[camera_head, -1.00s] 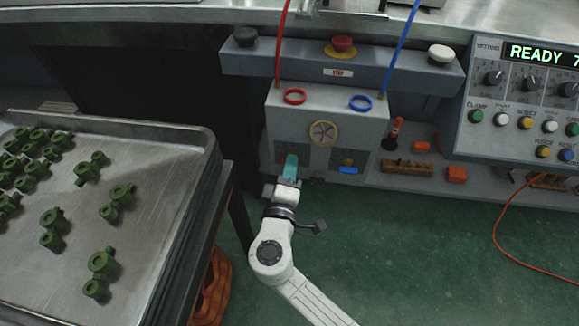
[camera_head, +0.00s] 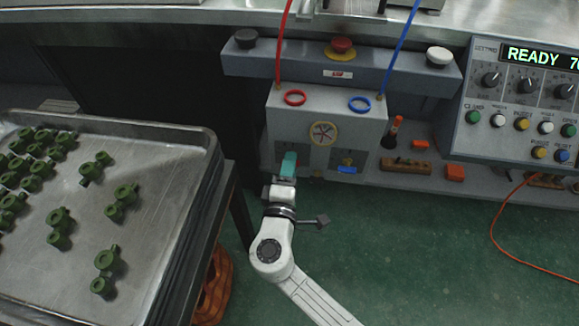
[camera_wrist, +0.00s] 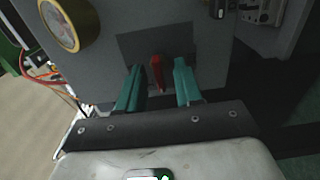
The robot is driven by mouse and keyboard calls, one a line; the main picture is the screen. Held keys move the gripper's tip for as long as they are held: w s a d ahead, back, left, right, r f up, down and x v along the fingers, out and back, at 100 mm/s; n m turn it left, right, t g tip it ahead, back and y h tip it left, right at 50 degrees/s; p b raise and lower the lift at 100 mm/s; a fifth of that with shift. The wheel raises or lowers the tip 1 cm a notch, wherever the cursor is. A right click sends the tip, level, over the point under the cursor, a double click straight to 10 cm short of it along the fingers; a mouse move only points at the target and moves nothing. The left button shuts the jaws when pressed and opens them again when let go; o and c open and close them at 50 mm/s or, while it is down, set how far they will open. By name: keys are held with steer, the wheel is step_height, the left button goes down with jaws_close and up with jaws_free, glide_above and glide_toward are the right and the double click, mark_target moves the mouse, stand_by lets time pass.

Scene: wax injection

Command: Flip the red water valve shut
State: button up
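The red water valve handle (camera_wrist: 157,73) shows in the wrist view as a small upright red lever in front of a dark recessed plate on the grey box. My gripper (camera_wrist: 158,86) has its two teal fingers apart, one on each side of the lever, with visible gaps. It is open, and I cannot tell how far the lever reaches between the fingers. In the head view my gripper (camera_head: 288,166) is at the lower left of the grey box (camera_head: 335,110) and hides the red handle. A blue valve handle (camera_head: 348,169) sits to its right.
A yellow-rimmed gauge (camera_head: 323,132) is on the box above the valves. A metal tray (camera_head: 165,200) with several green parts stands at left, close to my arm. Red (camera_head: 283,45) and blue (camera_head: 402,45) hoses run down to the box.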

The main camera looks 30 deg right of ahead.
steer(key=p+v, duration=0.1)
steer(key=v, duration=1)
steer(key=shift+p, duration=0.4)
steer(key=shift+w, duration=0.1)
steer(key=s+d+f+m+g, duration=0.3)
steer(key=d+m+g, duration=0.1)
steer(key=d, duration=0.3)
steer(key=s+d+f+m+g, duration=0.25)
steer(key=s+d+g, duration=0.2)
steer(key=d, duration=0.35)
steer(key=s+a+f+m+g+y, duration=0.1)
steer(key=s+f+m+g+y, duration=0.15)
steer(key=s+y, duration=0.35)
steer(key=s+f+m+g+y, duration=0.1)
steer(key=s+m+g+y, duration=0.2)
steer(key=s+y, duration=0.35)
step_height(320, 180, up, 25)
steer(key=s+h+p, duration=0.1)
steer(key=h+p, duration=0.1)
steer(key=p, duration=2.3)
steer(key=shift+n, duration=0.3)
